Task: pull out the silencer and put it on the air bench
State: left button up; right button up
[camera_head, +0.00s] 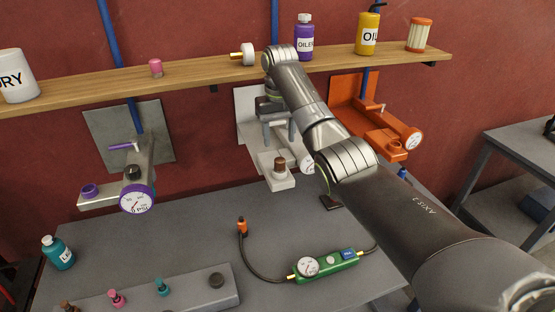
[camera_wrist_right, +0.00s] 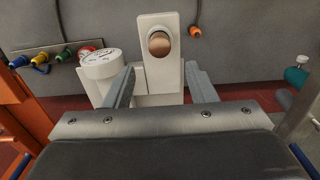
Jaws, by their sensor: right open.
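A copper-brown cylinder (camera_head: 280,164), which looks like the silencer, stands upright in the white wall-mounted block (camera_head: 276,183). It also shows end-on in the right wrist view (camera_wrist_right: 159,43). My right gripper (camera_head: 278,136) is above and behind it against the white unit, fingers down. In the wrist view the gripper (camera_wrist_right: 162,85) is open and empty, its fingers apart, with the cylinder beyond the tips and roughly centred between them. The grey bench (camera_head: 190,240) below, likely the air bench, has clear surface. My left gripper is not in view.
A white gauge (camera_wrist_right: 102,64) sits close beside the finger in the wrist view. An orange unit (camera_head: 372,125) and a grey unit with a purple gauge (camera_head: 136,198) flank the white one. A wooden shelf (camera_head: 200,74) runs above. A green gauge (camera_head: 325,265) with hoses lies on the bench.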

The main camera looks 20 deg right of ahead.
aim_at(281, 158)
jog(key=shift+s+r, duration=0.25)
jog(key=shift+s, duration=0.35)
jog(key=shift+w+f, duration=0.25)
jog(key=shift+f, duration=0.3)
jog(key=f, duration=0.6)
jog(key=shift+d+f, duration=0.2)
jog(key=shift+f, duration=0.1)
jog(key=shift+a+f, duration=0.3)
jog(key=shift+f, duration=0.5)
jog(key=shift+d, duration=0.15)
